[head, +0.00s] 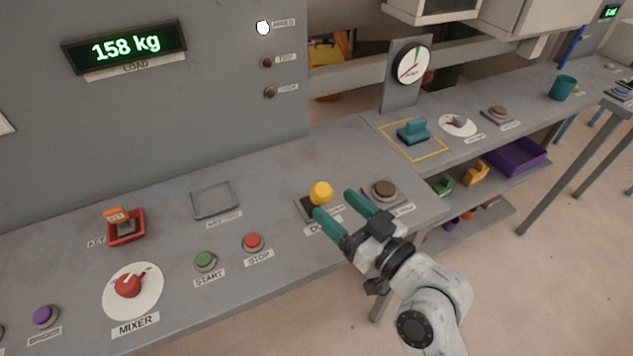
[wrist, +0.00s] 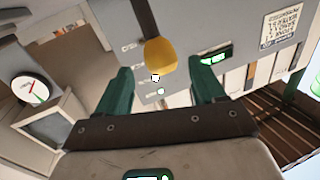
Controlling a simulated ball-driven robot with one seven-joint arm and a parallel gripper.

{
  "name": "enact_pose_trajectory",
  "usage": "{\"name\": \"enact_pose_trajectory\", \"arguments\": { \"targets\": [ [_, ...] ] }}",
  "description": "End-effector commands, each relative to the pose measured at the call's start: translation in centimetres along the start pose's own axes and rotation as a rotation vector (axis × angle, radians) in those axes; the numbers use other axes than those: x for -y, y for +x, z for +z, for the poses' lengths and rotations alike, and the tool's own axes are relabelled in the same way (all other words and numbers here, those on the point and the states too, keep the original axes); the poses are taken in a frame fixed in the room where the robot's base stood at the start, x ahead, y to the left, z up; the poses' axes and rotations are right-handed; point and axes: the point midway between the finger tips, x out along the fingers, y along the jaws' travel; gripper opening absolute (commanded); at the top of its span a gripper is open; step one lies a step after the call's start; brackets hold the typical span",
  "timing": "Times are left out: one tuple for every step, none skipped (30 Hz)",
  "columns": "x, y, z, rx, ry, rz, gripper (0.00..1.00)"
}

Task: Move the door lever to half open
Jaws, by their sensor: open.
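The door lever has a yellow knob (head: 320,192) on a dark base plate (head: 306,209) set in the grey console. Its label is partly hidden by my gripper. My gripper (head: 334,205) is open and empty, with green fingers pointing at the knob from the near right side. In the wrist view the yellow knob (wrist: 160,54) on its dark stick appears between and a little beyond the two fingertips (wrist: 162,78). No contact with the knob is visible.
A brown button (head: 383,190) lies just right of my fingers. A red stop button (head: 253,241), a green start button (head: 206,260) and a mixer dial (head: 130,285) lie to the left. A shallow grey tray (head: 214,200) lies behind.

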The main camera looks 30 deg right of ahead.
Motion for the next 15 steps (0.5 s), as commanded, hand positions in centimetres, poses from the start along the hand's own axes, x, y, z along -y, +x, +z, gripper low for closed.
{"name": "enact_pose_trajectory", "arguments": {
  "targets": [
    [0.0,1.1,-0.4,-0.001,0.001,-0.001,0.69],
    [0.0,1.6,-0.3,0.000,0.000,-0.001,0.69],
    [0.1,2.4,-0.4,-0.001,0.000,-0.001,0.69],
    [0.1,2.9,-0.3,0.000,0.001,-0.001,0.69],
    [0.0,3.4,-0.3,0.000,0.001,-0.001,0.69],
    [0.0,4.1,-0.3,0.000,0.001,-0.001,0.69],
    [0.0,4.5,-0.2,0.001,0.000,-0.001,0.69],
    [0.0,4.9,-0.2,0.001,-0.001,-0.001,0.69],
    [0.0,5.4,-0.2,0.002,0.000,-0.001,0.69],
    [0.0,5.7,-0.1,0.002,0.000,0.000,0.69],
    [0.0,6.0,-0.2,0.001,0.001,0.000,0.69],
    [0.0,6.3,-0.1,0.001,0.001,-0.001,0.69],
    [0.0,6.5,-0.1,0.002,0.001,-0.001,0.69],
    [0.1,6.7,0.0,0.002,0.001,-0.001,0.69],
    [0.1,6.8,0.0,0.002,0.001,-0.001,0.69]
  ]
}}
